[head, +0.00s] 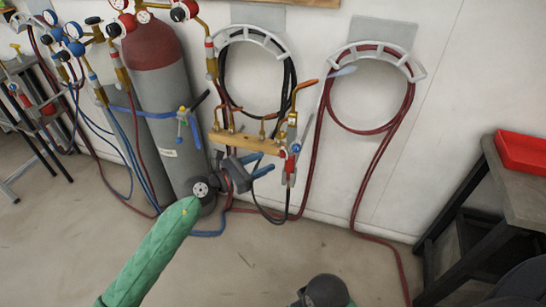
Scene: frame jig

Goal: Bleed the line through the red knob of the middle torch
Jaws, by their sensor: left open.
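A wooden torch rack (245,142) is fixed low on the wall, with brass torch parts standing along it. A torch with an orange tip (305,85) stands at its right end, with small red and blue knobs near its lower part. Which torch is the middle one, and its red knob, I cannot make out clearly. My left gripper (266,163) is open, its blue fingers just below and in front of the rack, pointing right. It appears empty and hides part of the rack's underside.
A grey gas cylinder with a red top (155,60) stands left of the rack, with gauges above. A black hose (288,80) and a dark red hose (325,110) hang on wall hooks. A red tray (523,150) lies on the right bench. The floor between is mostly clear.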

